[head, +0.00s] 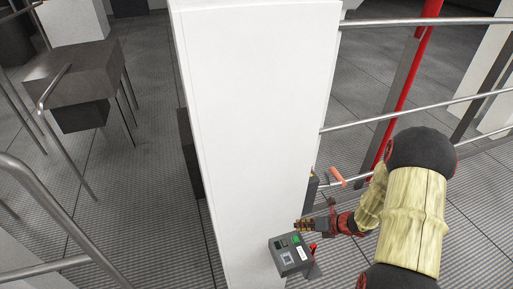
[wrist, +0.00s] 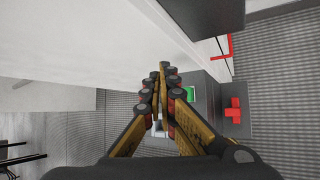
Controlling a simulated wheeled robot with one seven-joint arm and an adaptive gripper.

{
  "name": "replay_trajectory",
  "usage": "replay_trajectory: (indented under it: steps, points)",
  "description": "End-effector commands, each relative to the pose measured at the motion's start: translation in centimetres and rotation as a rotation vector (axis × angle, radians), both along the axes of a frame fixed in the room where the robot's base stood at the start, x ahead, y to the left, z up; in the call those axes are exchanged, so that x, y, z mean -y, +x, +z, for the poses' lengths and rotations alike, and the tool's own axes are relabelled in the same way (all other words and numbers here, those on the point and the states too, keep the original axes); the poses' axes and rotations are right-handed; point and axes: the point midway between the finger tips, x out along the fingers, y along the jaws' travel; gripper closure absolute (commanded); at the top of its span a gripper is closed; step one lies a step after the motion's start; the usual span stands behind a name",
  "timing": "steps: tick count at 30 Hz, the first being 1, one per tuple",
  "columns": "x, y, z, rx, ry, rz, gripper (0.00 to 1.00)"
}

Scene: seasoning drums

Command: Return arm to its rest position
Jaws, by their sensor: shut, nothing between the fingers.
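My gripper (head: 301,226) is shut and empty in the head view, at the right side of the white pillar, just above a grey control box (head: 291,256). My arm (head: 412,205), with a yellowish cover and dark joints, comes in from the right. In the wrist view the fingers of my gripper (wrist: 163,70) meet at the tips, with nothing between them. The control box (wrist: 205,116) lies just beyond and to the right of them, with a green screen or button partly hidden by the fingers. Contact with the box cannot be told.
The white pillar (head: 255,110) stands close beside my gripper. A red knob (wrist: 236,115) sits at the box's side. An orange-handled lever (head: 338,175) sticks out above my gripper. Metal railings (head: 420,109) and a red post (head: 408,85) run behind my arm.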

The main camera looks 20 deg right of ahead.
Motion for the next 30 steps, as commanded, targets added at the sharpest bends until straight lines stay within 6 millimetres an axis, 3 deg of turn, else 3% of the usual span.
replay_trajectory:
  steps: [7,11,14,21,30]
  points:
    - [0.0,0.0,0.0,0.029,-0.035,0.045,1.0]
    - [-1.4,-1.4,-0.2,0.08,-0.104,0.215,1.0]
    - [-3.6,-4.2,-0.2,0.133,-0.166,0.442,1.0]
    - [-6.8,-9.2,3.4,0.35,-0.394,1.052,1.0]
    - [-9.1,-14.9,6.8,0.62,-0.747,1.921,1.0]
